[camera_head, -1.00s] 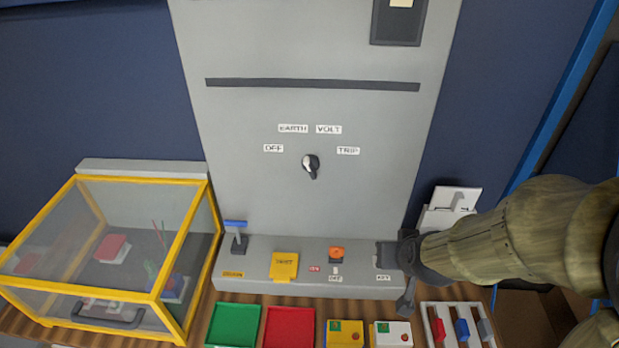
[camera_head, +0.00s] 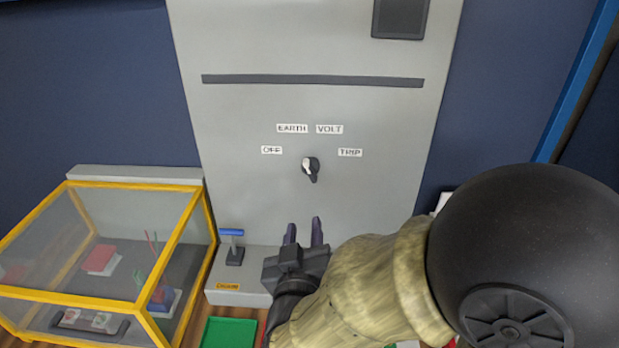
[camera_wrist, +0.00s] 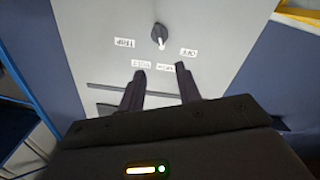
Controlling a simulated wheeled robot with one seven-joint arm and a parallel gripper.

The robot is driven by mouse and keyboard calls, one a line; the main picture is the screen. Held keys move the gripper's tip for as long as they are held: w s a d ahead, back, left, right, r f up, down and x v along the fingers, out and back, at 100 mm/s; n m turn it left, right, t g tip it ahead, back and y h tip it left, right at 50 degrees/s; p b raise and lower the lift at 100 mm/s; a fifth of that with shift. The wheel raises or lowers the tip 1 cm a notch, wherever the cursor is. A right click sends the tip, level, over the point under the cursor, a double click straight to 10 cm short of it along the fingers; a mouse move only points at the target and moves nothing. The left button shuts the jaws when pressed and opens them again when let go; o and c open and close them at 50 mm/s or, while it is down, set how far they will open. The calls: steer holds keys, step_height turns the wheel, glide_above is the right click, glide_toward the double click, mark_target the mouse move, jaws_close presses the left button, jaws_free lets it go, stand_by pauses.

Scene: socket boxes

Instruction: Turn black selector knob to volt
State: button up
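The black selector knob (camera_head: 311,169) with a white pointer mark sits on the upright grey panel (camera_head: 240,200). Labels surround it: OFF (camera_head: 272,150), EARTH (camera_head: 292,128), VOLT (camera_head: 330,129) and TRIP (camera_head: 350,153). The white mark lies on the knob's upper left side, between OFF and EARTH as far as I can tell. My gripper (camera_head: 304,230) is open and empty, below the knob in the head view with its fingers pointing up toward it. In the wrist view, the knob (camera_wrist: 159,35) shows beyond the two parted fingers (camera_wrist: 160,70), not touched.
A yellow-framed clear box (camera_head: 110,245) stands at the left. A blue-handled lever (camera_head: 233,245) is on the ledge left of my gripper, with a green tray (camera_head: 229,331) below. My arm hides the ledge's right part. The panel around the knob is clear.

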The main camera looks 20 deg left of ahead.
steer(key=shift+w+r+p, duration=0.1)
steer(key=shift+w+p, duration=0.05)
steer(key=shift+p, duration=0.2)
steer(key=p, duration=0.8)
glide_toward(310, 174)
steer(key=x, duration=0.9)
steer(key=shift+w, duration=0.25)
steer(key=shift+c, duration=0.4)
jaws_close()
